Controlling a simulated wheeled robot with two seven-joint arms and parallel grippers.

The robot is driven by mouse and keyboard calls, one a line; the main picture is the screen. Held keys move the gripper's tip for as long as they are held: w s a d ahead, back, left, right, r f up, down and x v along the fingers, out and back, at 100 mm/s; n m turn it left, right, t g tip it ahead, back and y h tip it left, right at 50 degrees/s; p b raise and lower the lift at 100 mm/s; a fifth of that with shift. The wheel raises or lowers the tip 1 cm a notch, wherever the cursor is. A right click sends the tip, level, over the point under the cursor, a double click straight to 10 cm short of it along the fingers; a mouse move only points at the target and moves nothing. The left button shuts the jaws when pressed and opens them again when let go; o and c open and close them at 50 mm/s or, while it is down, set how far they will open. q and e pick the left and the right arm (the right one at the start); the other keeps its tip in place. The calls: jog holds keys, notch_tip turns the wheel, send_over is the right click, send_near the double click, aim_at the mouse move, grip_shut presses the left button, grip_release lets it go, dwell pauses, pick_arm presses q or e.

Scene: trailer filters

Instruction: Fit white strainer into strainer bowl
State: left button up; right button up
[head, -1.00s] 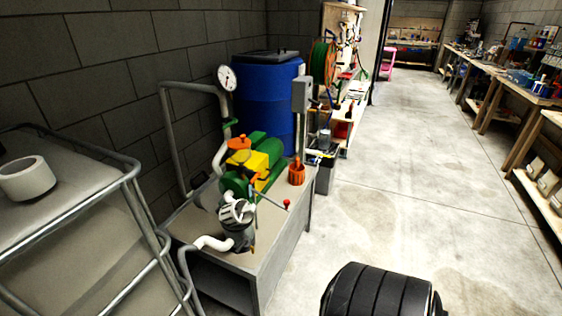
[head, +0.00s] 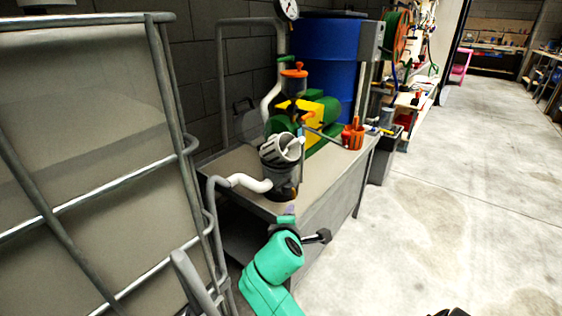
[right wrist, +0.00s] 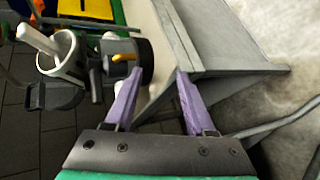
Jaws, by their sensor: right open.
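The white strainer (head: 282,148), a pale slotted cup with a handle, sits tilted at the mouth of the dark strainer bowl (head: 281,180) on the grey bench. In the right wrist view the strainer (right wrist: 73,67) shows at upper left, beside the dark bowl (right wrist: 143,62) with its yellow handle. I cannot tell how deep the strainer sits. My right gripper (head: 289,212) is in front of the bench, just below the bowl. Its purple fingers (right wrist: 158,76) are apart with nothing between them. My left gripper is not in view.
A grey metal bench (head: 325,192) carries a green and yellow pump (head: 312,110) and an orange pot (head: 353,136). A white pipe (head: 248,183) joins the bowl. A railed metal frame (head: 165,100) stands close at left. The floor (head: 450,225) at right is clear.

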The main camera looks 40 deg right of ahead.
aim_at(296, 145)
jog(key=w+r+n+t+h, duration=0.1)
jog(key=w+r+n+h, duration=0.15)
jog(key=r, duration=0.45)
jog(key=w+r+n+t+h, duration=0.1)
jog(key=r+n+h, duration=0.2)
jog(key=r, duration=0.4)
jog(key=b+x, duration=0.3)
jog(key=x, duration=1.1)
jog(key=shift+w+d+b, duration=0.15)
jog(key=shift+w+b, duration=0.05)
jog(key=shift+b, duration=0.1)
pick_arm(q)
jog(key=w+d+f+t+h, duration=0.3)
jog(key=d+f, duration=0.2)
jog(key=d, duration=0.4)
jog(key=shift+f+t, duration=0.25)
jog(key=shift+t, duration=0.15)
pick_arm(e)
grip_shut()
